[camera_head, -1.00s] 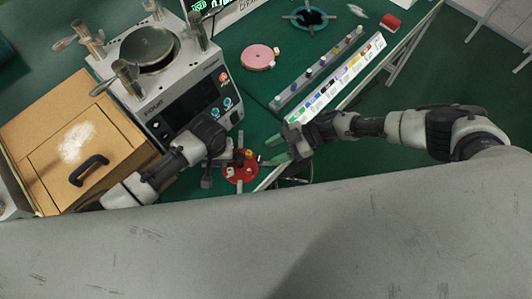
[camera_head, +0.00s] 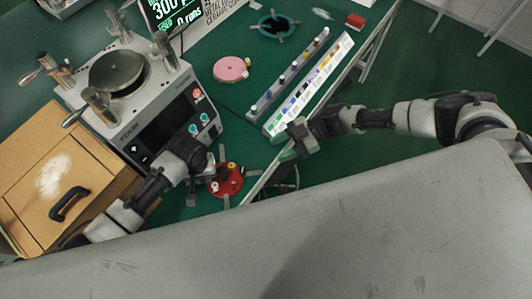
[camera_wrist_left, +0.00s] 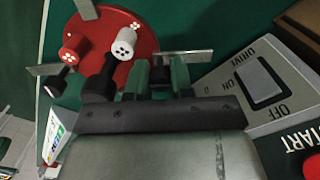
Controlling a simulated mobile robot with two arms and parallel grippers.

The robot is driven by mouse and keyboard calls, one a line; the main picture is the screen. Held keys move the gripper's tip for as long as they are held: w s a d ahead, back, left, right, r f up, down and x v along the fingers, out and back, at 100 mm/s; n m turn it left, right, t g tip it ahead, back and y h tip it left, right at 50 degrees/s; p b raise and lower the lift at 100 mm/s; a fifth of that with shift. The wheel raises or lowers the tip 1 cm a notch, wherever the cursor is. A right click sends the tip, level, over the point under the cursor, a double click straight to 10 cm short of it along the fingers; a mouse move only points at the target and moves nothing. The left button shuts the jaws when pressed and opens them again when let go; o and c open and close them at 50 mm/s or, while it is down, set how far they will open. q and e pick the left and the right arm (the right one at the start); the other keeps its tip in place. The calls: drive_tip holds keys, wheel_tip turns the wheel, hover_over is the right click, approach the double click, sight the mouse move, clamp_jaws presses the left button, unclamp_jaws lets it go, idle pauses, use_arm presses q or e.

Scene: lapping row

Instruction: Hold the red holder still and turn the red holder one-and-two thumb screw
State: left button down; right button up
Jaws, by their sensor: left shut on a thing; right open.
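The red holder (camera_head: 230,184) is a round red disc with metal bars around its rim, lying on the green surface in the head view. It also shows large in the left wrist view (camera_wrist_left: 110,30). There a white thumb screw (camera_wrist_left: 124,46) and a red thumb screw (camera_wrist_left: 73,45) with dotted ends stand on it, with black parts below. My left gripper (camera_head: 208,172) is at the holder's left side. Its green fingertips (camera_wrist_left: 161,76) are shut on a metal bar (camera_wrist_left: 178,55) at the holder's edge. My right gripper (camera_head: 288,148) is open and empty, right of the holder and apart from it.
The lapping machine (camera_head: 150,105) with its panel stands left, beside a wooden box (camera_head: 30,205) with a black handle. A pink disc (camera_head: 231,69), a dark teal ring holder (camera_head: 279,25) and a strip of coloured items (camera_head: 290,73) lie farther back. The table edge runs below my right gripper.

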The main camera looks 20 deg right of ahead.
sight(245, 169)
drive_tip(key=s+m+t+h, duration=0.1)
drive_tip(key=s+m+t, duration=0.4)
drive_tip(key=s+t, duration=0.1)
drive_tip(key=x, duration=1.1)
drive_tip(key=shift+w+a+f, duration=0.2)
drive_tip(key=shift+a, duration=0.05)
drive_tip(key=shift+c, duration=0.3)
clamp_jaws()
drive_tip(key=shift+w+n+g, duration=0.2)
drive_tip(key=shift+n+g, duration=0.5)
drive_tip(key=shift+g, duration=0.2)
drive_tip(key=shift+n+g+y, duration=0.4)
drive_tip(key=shift+n+g, duration=0.2)
drive_tip(key=shift+g, duration=0.2)
